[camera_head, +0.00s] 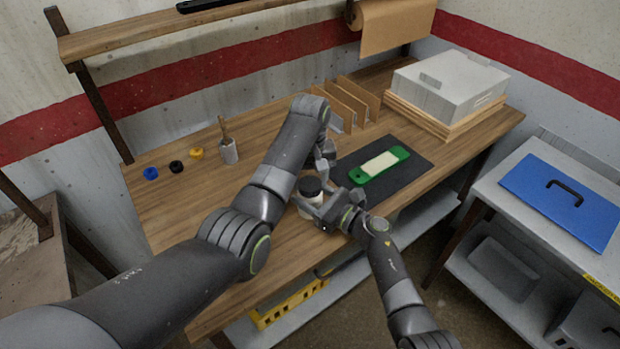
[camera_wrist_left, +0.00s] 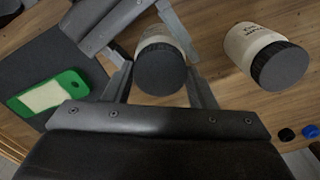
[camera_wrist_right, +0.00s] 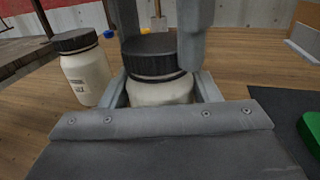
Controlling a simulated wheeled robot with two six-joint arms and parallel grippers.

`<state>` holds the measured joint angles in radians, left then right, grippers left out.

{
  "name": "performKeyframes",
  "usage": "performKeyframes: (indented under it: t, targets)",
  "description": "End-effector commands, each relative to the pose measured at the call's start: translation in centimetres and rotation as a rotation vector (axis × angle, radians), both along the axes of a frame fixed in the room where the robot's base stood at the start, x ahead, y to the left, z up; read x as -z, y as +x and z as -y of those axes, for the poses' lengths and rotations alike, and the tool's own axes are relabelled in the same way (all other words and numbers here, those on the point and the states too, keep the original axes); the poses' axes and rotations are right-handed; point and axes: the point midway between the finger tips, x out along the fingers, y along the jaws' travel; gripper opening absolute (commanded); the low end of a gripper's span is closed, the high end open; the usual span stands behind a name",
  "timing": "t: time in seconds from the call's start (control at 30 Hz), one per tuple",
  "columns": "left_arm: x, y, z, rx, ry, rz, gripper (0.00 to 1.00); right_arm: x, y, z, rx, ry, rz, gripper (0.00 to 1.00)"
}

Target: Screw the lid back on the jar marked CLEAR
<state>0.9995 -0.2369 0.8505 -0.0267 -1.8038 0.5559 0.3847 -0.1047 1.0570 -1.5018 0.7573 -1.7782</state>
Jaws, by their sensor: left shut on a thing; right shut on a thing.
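A cream jar (camera_wrist_right: 160,93) stands upright between the fingers of my right gripper (camera_head: 322,207), which is shut on its body. A black lid (camera_wrist_left: 160,70) sits on its mouth, also seen in the head view (camera_head: 311,186). My left gripper (camera_wrist_left: 160,88) is shut on the lid from above, one finger on each side. Whether the thread is engaged cannot be told. The held jar's label is mostly hidden. A second cream jar with a black lid (camera_wrist_left: 262,52) stands beside it, apart from both grippers.
A green-framed piece (camera_head: 380,165) lies on a dark mat to the right. Upright dividers (camera_head: 350,103) stand behind. The left front of the bench is clear.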

Motion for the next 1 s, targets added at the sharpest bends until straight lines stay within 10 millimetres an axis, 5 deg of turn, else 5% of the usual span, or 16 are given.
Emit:
performKeyframes:
  t: [0.6,0.83,0.87,1.0]
  targets:
    - [0.0,0.05,0.02,0.996,0.001,0.002,0.23,0.04,-0.02,0.0,0.0,-0.001,-0.001,0.0]
    - [0.0,0.06,0.02,1.095,0.001,0.002,0.23,0.04,-0.03,-0.01,-0.001,-0.001,-0.001,0.0]
    - [0.0,0.06,0.02,1.094,0.001,0.002,0.53,0.04,-0.03,-0.01,-0.001,-0.001,-0.001,0.0]
    - [0.01,0.05,0.01,1.093,0.001,0.002,0.72,0.04,-0.03,-0.01,-0.001,-0.001,-0.001,0.0]
